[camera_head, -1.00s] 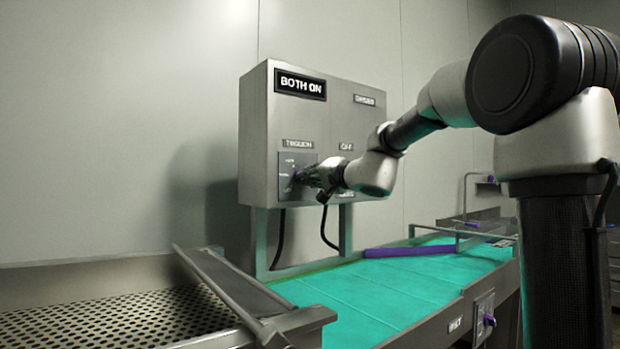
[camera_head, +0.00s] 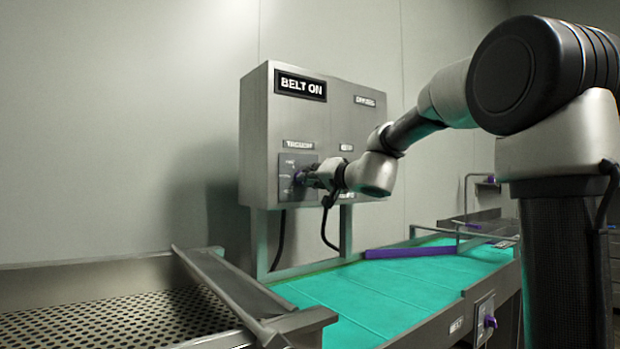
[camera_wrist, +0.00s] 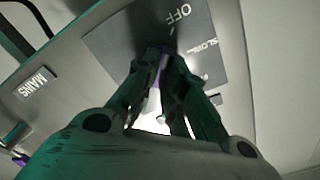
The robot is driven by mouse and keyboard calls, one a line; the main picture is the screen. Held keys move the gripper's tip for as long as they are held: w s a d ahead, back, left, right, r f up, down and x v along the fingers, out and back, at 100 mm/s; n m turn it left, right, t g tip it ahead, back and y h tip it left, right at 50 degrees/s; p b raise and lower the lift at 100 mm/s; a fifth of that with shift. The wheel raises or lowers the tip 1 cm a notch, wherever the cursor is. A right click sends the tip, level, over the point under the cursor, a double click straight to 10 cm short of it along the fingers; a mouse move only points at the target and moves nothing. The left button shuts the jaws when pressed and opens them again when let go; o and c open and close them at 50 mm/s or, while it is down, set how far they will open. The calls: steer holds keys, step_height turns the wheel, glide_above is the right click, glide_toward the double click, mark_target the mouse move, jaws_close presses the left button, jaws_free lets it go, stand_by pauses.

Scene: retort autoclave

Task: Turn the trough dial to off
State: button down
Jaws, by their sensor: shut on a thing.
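The trough dial is a purple knob (camera_head: 299,179) on a dark plate (camera_head: 285,182) low on the grey control box's front. The label above it is blurred. My gripper (camera_head: 304,180) is at the plate, shut on the knob. In the wrist view, my fingers (camera_wrist: 165,65) close around the purple knob (camera_wrist: 163,62) and hide most of it. The marks OFF (camera_wrist: 180,14) and SLOW (camera_wrist: 203,47) show on the plate there. The knob's visible end lies towards the OFF tick. The display (camera_head: 300,85) reads BELT ON.
A MAINS label (camera_wrist: 35,84) shows at left in the wrist view. A green belt (camera_head: 380,290) with a purple bar (camera_head: 410,252) runs below the box. Another purple knob (camera_head: 490,322) is on the belt's front side. A perforated metal trough (camera_head: 120,325) stands at front left.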

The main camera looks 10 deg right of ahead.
steer(key=c, duration=1.5)
jaws_free()
steer(key=shift+f, duration=0.1)
steer(key=shift+s, duration=0.1)
steer(key=v, duration=1.1)
steer(key=shift+s+d, duration=0.15)
steer(key=shift+s, duration=0.25)
